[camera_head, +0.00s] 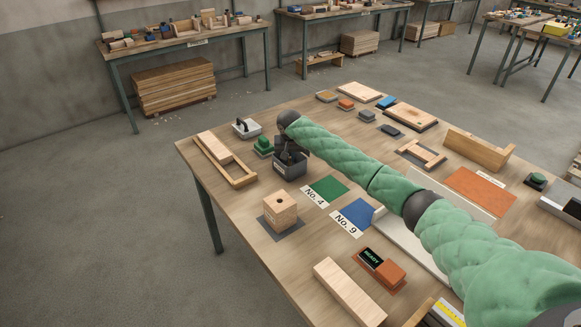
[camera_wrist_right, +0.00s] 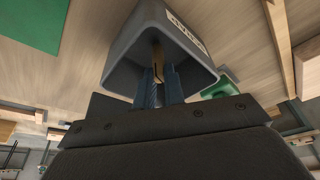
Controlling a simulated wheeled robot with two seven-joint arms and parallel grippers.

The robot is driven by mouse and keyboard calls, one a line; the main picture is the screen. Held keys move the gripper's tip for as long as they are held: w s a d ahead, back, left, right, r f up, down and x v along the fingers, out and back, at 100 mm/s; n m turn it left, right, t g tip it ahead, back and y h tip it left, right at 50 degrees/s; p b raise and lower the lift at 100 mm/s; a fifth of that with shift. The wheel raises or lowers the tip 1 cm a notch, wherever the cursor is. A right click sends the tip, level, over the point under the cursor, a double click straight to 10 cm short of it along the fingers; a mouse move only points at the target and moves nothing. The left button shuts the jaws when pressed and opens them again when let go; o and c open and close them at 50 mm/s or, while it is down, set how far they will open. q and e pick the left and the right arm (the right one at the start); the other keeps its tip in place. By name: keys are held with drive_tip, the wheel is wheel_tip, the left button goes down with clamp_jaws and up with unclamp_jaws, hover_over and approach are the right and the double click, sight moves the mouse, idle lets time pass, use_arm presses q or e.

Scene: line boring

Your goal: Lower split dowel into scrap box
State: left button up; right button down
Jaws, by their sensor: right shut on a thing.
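The scrap box (camera_head: 290,170) is a small dark grey open bin near the far left part of the workbench. It also shows in the right wrist view (camera_wrist_right: 127,67), with a white label on its wall. My right gripper (camera_head: 283,153) is over the box, fingers pointing down into its opening. In the right wrist view the fingers (camera_wrist_right: 160,88) are shut on a thin brown wooden piece, the split dowel (camera_wrist_right: 158,55), which is inside the box's mouth. The dowel's lower end and any contact with the floor of the box are hidden. My left gripper is not in view.
A green knobbed block (camera_head: 263,148) stands close left of the box. A wooden frame (camera_head: 238,176) lies farther left. Green (camera_head: 327,189) and blue (camera_head: 357,214) mats lie to the right. A drilled wooden block (camera_head: 280,211) stands nearer. Bare bench lies between them.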

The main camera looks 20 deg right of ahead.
drive_tip(key=shift+f, duration=0.45)
idle(0.3)
drive_tip(key=c, duration=1.4)
unclamp_jaws()
drive_tip(key=shift+r+b, duration=0.15)
drive_tip(key=shift+b, duration=0.15)
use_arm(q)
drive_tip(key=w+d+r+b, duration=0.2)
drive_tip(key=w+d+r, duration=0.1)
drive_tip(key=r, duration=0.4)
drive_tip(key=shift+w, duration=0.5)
use_arm(e)
drive_tip(key=v, duration=0.7)
